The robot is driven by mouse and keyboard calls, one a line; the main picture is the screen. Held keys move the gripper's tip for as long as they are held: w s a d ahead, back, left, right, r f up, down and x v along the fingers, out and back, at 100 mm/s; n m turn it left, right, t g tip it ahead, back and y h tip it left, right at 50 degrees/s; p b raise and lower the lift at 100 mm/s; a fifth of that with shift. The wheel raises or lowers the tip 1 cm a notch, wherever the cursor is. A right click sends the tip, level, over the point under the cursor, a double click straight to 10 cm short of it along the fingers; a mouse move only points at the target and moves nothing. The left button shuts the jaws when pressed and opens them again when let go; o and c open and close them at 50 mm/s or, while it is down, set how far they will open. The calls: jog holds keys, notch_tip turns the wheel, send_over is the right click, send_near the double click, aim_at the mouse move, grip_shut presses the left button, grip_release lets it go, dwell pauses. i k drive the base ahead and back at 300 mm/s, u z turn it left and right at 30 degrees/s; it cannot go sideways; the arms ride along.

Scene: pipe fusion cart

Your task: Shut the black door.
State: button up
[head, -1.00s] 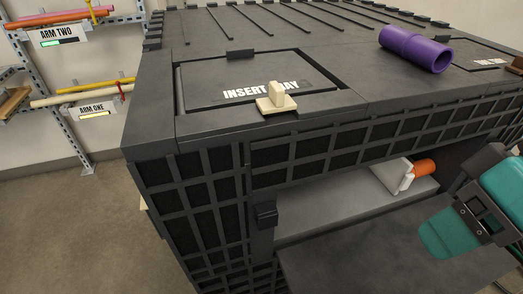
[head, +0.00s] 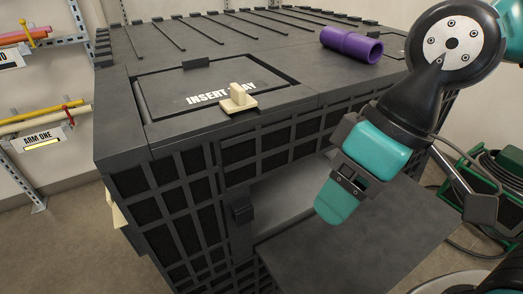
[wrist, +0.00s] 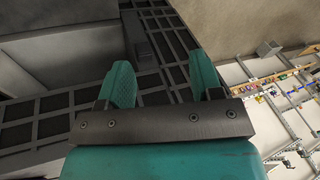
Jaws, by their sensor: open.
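The black door (head: 395,225) is a flat dark panel folded down and open at the front of the black cart, lying roughly level below the lit bay opening (head: 285,200). My teal gripper (head: 331,208) hangs over the door near the opening and hides part of both. I cannot tell whether it touches the door. In the wrist view my two fingers (wrist: 163,82) stand apart with nothing between them. A small black block (head: 240,208) sits on the cart front left of the opening; a similar block shows in the wrist view (wrist: 140,45).
On the cart top are the INSERT BAY lid (head: 200,90) with a cream handle (head: 238,98) and a purple pipe (head: 350,45). Racks with labelled rods (head: 45,120) stand at left. A green-framed hose reel (head: 492,170) stands on the floor at right.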

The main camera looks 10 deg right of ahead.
aim_at(387, 236)
jog(key=u, duration=0.2)
jog(key=k, duration=1.25)
